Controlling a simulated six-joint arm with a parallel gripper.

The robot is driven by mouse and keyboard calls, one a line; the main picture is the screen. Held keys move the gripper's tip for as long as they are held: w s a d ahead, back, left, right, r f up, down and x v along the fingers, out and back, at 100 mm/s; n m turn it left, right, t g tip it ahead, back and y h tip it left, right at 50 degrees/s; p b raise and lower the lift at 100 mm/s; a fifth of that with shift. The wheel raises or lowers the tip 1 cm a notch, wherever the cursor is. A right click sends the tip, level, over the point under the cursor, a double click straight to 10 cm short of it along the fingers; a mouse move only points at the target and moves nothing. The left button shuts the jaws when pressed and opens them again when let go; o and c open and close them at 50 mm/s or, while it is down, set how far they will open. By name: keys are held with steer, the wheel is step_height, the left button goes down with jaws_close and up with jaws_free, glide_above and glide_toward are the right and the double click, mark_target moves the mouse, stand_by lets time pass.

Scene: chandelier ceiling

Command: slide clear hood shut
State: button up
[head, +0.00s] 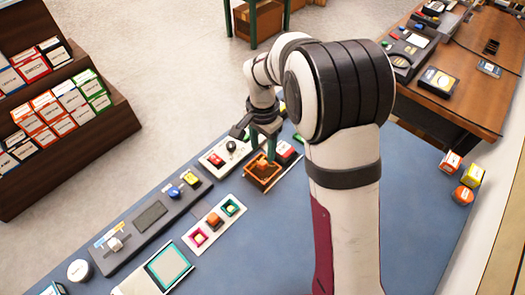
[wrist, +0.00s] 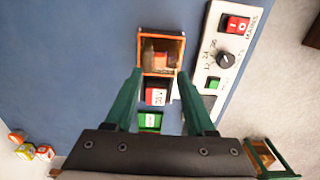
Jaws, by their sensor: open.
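An orange-framed box (wrist: 141,37) sits on the blue table, with a small orange-red part visible inside it. In the head view the orange box (head: 263,183) is just below my gripper (head: 264,148). A see-through panel seems to cover part of the box, but its edges and how far it is slid are hard to tell. In the wrist view my gripper (wrist: 160,100) has its two green fingers spread apart, with nothing between them but the table and switches below. The fingertips point toward the box's near edge; whether they touch it is unclear.
A red switch (wrist: 156,93) and a green switch (wrist: 150,120) stand in line with the box. A white panel with a black knob (wrist: 226,58) lies alongside. Several other controls sit to the left in the head view. Blue table (head: 250,250) in front is clear.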

mark_target(263, 163)
step_height(263, 163, down, 6)
steer(key=shift+f, duration=0.1)
steer(key=shift+c, duration=0.3)
jaws_close()
stand_by(1.2)
